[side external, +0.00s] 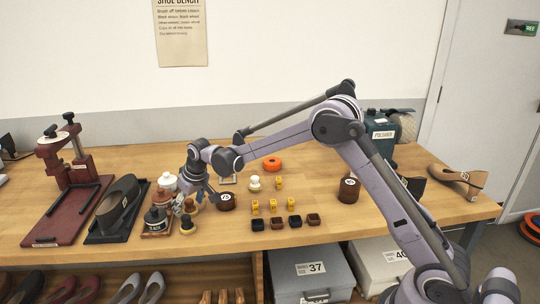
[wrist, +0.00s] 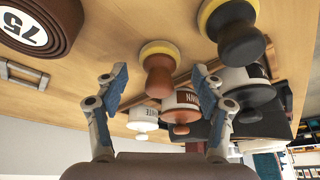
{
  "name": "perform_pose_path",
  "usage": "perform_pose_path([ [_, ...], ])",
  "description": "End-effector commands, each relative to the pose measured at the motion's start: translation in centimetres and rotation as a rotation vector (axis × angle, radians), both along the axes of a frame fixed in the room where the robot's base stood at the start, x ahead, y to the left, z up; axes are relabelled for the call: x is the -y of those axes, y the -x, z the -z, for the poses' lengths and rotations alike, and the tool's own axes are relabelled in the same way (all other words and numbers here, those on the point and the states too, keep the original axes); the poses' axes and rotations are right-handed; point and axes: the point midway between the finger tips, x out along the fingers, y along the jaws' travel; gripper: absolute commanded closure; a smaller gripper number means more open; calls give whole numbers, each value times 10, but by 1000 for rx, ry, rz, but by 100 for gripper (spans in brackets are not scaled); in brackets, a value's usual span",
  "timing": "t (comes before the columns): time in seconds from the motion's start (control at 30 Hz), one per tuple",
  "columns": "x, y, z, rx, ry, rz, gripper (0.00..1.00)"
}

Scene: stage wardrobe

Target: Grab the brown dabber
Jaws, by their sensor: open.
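The brown dabber (wrist: 158,70), an orange-brown knob handle on a yellow pad, stands on the wooden bench. In the wrist view it lies between and beyond my two fingers. In the side view it is a small brown shape (side external: 190,206) partly hidden under my gripper (side external: 199,194). My gripper is open, its fingertips apart on either side of the dabber in the wrist view (wrist: 160,84); I cannot tell if either touches it. A black dabber (wrist: 238,38) with a yellow pad stands beside it, also in the side view (side external: 187,226).
Labelled jars crowd close by: a brown-labelled one (wrist: 181,105), a white one (wrist: 143,118) and a black one (side external: 156,220). A brown roll marked 75 (side external: 227,202) sits just right of my gripper. Small yellow and dark blocks lie farther right. Bench behind is mostly clear.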

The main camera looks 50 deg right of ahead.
Motion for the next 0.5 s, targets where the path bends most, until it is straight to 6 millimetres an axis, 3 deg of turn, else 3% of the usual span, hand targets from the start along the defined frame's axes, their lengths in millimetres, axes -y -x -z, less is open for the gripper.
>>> perform_pose_path([
  [0.27, 0, -1, 2, 0, 0, 0, 34],
  [0.4, 0, -1, 2, 0, 0, 0, 74],
  [0.43, 0, -1, 2, 0, 0, 0, 80],
  [0.5, 0, -1, 2, 0, 0, 1, 80],
])
